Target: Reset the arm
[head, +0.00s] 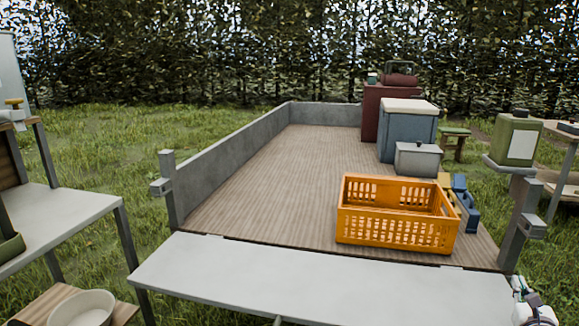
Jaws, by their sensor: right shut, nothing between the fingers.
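My right gripper (533,308) shows only in part at the bottom right corner of the head view, at the right end of the white tailgate table (330,278). It is shut with nothing held. Most of my right arm is cut off by the frame edge. My left gripper is out of view.
An orange crate (395,232) stands on the wooden trailer bed (270,180), and no fruit shows in it. A grey box (418,160), a blue cooler (405,135) and a red cabinet (371,112) stand behind. A white table (70,222) is at left. The bed's left side is clear.

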